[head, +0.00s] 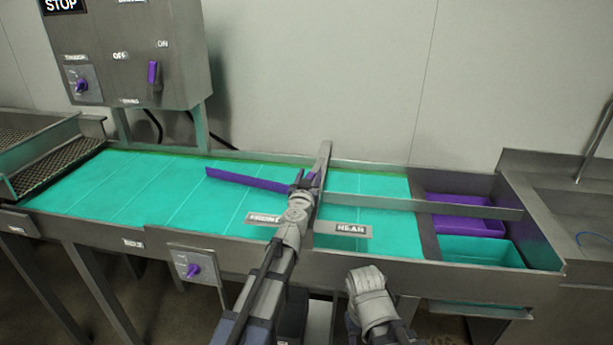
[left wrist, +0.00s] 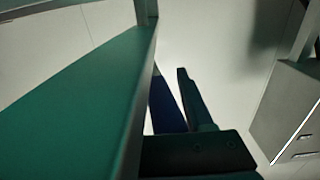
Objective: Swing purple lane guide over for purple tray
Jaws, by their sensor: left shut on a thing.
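The purple lane guide (head: 247,180) is a long thin bar over the green belt (head: 130,190). It slants from the belt's middle toward the metal crossbar (head: 324,160). My left gripper (head: 303,183) is shut on the guide near its right end, and hides part of it. The purple tray (head: 467,218) sits at the right end of the conveyor, in the far bay, beyond the straight metal divider (head: 420,205). In the left wrist view a dark finger (left wrist: 193,98) shows beside a dark blue piece that I cannot identify surely. My right gripper does not show; only my right wrist does.
A green tray (head: 480,250) sits in the near bay, in front of the purple one. Plates marked FRONT (head: 263,218) and REAR (head: 351,229) lie by the belt's near edge. A control box (head: 130,50) stands at the back left. A sink (head: 590,205) is at right.

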